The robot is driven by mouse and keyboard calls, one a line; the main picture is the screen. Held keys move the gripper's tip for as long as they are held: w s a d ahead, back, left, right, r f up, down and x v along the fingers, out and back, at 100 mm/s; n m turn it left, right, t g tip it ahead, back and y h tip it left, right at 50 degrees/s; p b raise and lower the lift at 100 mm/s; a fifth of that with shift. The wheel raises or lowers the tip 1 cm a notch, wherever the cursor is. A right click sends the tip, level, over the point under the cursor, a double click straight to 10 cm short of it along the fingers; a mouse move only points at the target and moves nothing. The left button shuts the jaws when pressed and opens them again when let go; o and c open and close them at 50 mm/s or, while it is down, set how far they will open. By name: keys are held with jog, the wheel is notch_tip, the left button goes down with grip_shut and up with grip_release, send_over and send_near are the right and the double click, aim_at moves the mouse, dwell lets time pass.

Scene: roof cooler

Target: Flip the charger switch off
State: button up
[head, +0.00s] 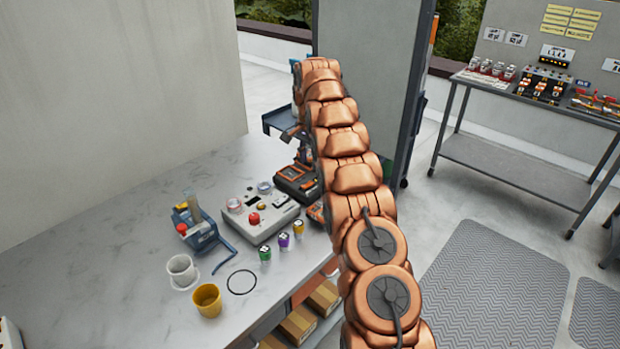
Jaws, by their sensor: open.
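An orange-and-black device (297,181), possibly the charger, lies on the light table behind the grey control box, partly hidden by my arm. I cannot make out a switch on it. Other dark devices with orange parts (541,86) stand on the far workbench at the right; their switches are too small to tell. My copper arm rises through the middle of the view and bends over at the top.
The grey box (260,212) has a red knob. Small green, purple and yellow-topped pots (284,241), a white cup (182,270), a yellow cup (207,300), a black ring (241,282) and a blue tool (196,225) are on the table (110,235). A tall grey panel (365,70) stands behind my arm.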

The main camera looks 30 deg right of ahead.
aim_at(309, 183)
jog(key=shift+f+p, duration=1.2)
jog(key=shift+f, duration=2.6)
grip_shut()
